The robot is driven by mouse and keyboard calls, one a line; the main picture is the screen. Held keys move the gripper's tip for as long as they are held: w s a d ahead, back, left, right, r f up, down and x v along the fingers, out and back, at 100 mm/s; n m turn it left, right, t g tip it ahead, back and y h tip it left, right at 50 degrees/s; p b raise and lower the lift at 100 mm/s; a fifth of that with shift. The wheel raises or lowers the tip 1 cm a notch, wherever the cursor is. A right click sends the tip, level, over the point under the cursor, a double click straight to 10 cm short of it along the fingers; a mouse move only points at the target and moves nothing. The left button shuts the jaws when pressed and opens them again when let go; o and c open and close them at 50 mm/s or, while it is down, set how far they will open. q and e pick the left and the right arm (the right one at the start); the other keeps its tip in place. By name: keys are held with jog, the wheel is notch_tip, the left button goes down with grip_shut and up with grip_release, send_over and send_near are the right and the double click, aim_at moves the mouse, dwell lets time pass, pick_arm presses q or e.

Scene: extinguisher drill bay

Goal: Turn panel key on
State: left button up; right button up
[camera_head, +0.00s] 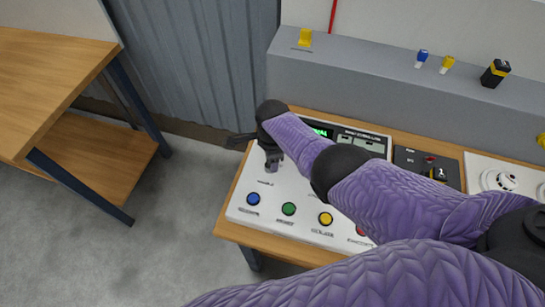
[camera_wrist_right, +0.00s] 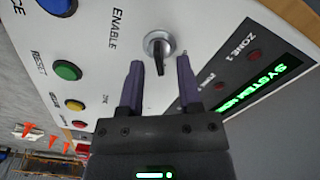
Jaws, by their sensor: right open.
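The white control panel (camera_head: 243,203) lies on a wooden table in the head view. Its key switch (camera_wrist_right: 158,42), a silver round with a black tab, shows in the right wrist view beside the word ENABLE. The tab points toward my gripper. My right gripper (camera_head: 273,164) is over the panel's left part in the head view, hiding the switch there. In the right wrist view my right gripper (camera_wrist_right: 159,61) is open, with one finger on each side of the tab. I see no contact, and the depth gap is unclear. My left gripper is not in view.
Blue (camera_head: 253,199), green (camera_head: 289,209) and yellow (camera_head: 325,218) buttons line the panel's front. A green-lit display (camera_wrist_right: 257,88) is beside the switch. A black box (camera_head: 425,162) stands right of the panel. A grey ledge (camera_head: 375,88) runs behind. A wooden bench (camera_head: 45,75) is at left.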

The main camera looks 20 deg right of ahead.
notch_tip(320, 180, up, 10)
jog(key=p, duration=0.6)
jog(key=shift+f, duration=0.15)
